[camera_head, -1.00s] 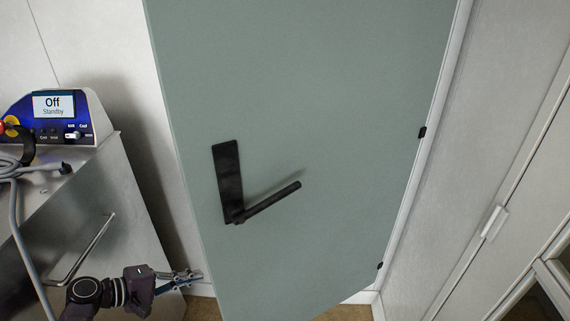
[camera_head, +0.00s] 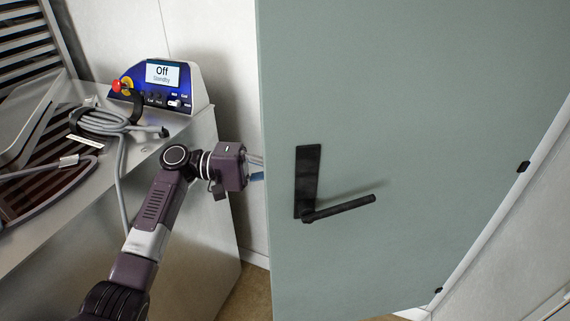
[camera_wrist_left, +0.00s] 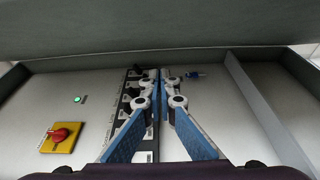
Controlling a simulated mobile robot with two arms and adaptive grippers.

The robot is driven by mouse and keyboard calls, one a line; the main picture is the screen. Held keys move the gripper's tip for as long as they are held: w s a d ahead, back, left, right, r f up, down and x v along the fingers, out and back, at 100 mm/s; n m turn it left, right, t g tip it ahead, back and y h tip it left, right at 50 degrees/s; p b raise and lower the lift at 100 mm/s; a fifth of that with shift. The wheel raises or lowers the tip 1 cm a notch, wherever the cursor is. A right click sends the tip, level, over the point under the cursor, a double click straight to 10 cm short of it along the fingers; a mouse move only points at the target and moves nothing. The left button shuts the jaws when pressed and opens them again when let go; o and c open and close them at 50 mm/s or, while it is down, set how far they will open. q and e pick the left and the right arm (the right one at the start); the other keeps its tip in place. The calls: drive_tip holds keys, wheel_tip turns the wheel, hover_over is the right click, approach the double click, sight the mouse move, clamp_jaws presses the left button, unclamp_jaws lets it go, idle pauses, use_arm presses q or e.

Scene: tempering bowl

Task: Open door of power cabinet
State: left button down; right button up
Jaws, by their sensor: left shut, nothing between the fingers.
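A grey-green door (camera_head: 400,110) with a black lever handle (camera_head: 340,208) fills the right of the head view. My left gripper (camera_head: 257,170) reaches to the door's left edge, and its fingertips are hidden behind that edge. In the left wrist view my left gripper (camera_wrist_left: 160,82) is shut and empty, its blue fingers together. Beyond it is a light grey cabinet panel (camera_wrist_left: 85,85) with a row of black switches (camera_wrist_left: 125,105), a red rotary switch on a yellow plate (camera_wrist_left: 60,135) and a lit green lamp (camera_wrist_left: 77,99). A grey-green surface (camera_wrist_left: 160,30) crosses the top. My right gripper is out of view.
A metal counter (camera_head: 190,135) stands at left, with a blue control unit (camera_head: 160,88) whose screen reads Off, Standby. A coiled grey cable (camera_head: 105,122) lies on it. In the wrist view a raised grey divider (camera_wrist_left: 262,105) runs along the right side.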

sight(325, 185)
use_arm(q)
drive_tip(key=s+d+p, duration=0.2)
drive_tip(key=d, duration=0.1)
drive_tip(key=s+d+p, duration=0.1)
drive_tip(key=d+p, duration=0.1)
drive_tip(key=shift+s+d, duration=0.25)
drive_tip(key=shift+s, duration=0.15)
drive_tip(key=shift+d+f, duration=0.1)
